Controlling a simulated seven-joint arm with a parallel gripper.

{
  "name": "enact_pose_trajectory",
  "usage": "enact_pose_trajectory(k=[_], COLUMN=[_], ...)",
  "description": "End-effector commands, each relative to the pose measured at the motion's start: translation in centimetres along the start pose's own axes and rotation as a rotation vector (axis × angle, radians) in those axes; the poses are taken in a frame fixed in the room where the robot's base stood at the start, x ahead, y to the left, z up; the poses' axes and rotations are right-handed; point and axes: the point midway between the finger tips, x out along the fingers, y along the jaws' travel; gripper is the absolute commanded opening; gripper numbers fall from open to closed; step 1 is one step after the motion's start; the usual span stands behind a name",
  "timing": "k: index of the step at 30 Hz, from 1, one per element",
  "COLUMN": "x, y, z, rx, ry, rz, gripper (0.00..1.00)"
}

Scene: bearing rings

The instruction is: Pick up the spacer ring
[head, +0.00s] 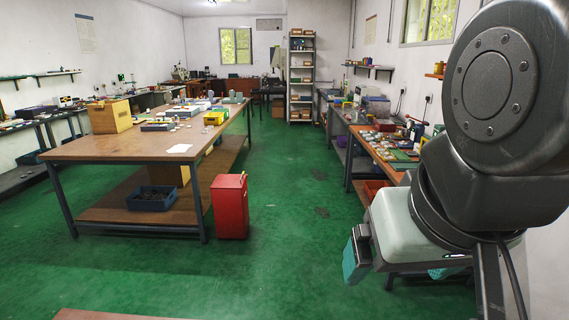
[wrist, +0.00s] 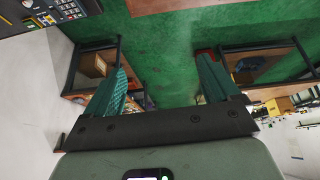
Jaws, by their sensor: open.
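I cannot make out the spacer ring in either view. Small items lie on the wooden workbench (head: 130,147) at the left and on the right-hand side bench (head: 385,172), too small to tell apart. My gripper (wrist: 162,64) is open, with its two teal fingers wide apart and nothing between them in the wrist view. In the head view it hangs at the lower right, beside the right-hand bench and away from the workbench. My arm hides part of the right side.
A red bin (head: 230,207) stands on the floor at the workbench's near right corner. A blue crate (head: 151,198) sits on its lower shelf. A tall shelf rack (head: 302,78) stands at the back. The green floor (head: 285,200) between the benches is clear.

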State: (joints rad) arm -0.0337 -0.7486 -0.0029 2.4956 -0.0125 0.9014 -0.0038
Motion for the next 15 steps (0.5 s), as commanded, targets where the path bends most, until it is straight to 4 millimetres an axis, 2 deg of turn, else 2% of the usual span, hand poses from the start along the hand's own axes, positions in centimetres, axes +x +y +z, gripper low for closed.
enact_pose_trajectory(k=[11,15], x=[0.0,1.0], y=[0.0,-0.7], z=[-0.1,-0.9], rx=[-0.001,-0.041], ry=[-0.001,-0.024], rz=[-0.001,-0.012], gripper=[0.89,0.89])
